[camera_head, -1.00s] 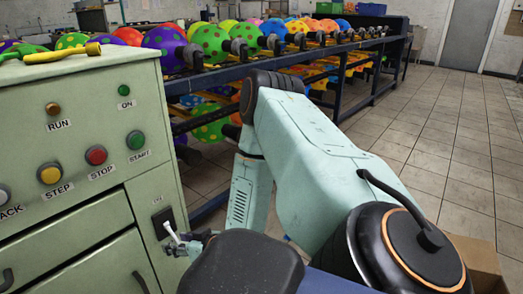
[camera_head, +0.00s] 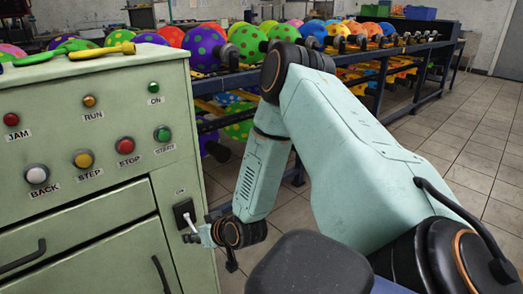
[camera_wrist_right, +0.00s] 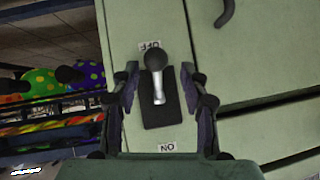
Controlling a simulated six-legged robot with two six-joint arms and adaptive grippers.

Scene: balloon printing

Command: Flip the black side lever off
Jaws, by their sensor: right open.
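The side lever (camera_head: 189,220) has a silver shaft on a black plate on the side of the green cabinet (camera_head: 100,235). In the right wrist view the dark lever knob (camera_wrist_right: 155,61) lies by the upside-down OFF label (camera_wrist_right: 149,46); the ON label (camera_wrist_right: 168,147) is at the plate's other end. The shaft points towards the OFF end in this view. My right gripper (camera_head: 203,236) is at the lever. In the wrist view its open fingers (camera_wrist_right: 160,80) stand on either side of the lever; contact cannot be told. My left gripper is not in view.
The cabinet front has several buttons, including red STOP (camera_head: 125,146) and green START (camera_head: 162,134), and drawers with dark handles. A blue rack (camera_head: 300,75) of colourful balloons stands behind my right arm. Tiled floor (camera_head: 470,130) is clear at the right.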

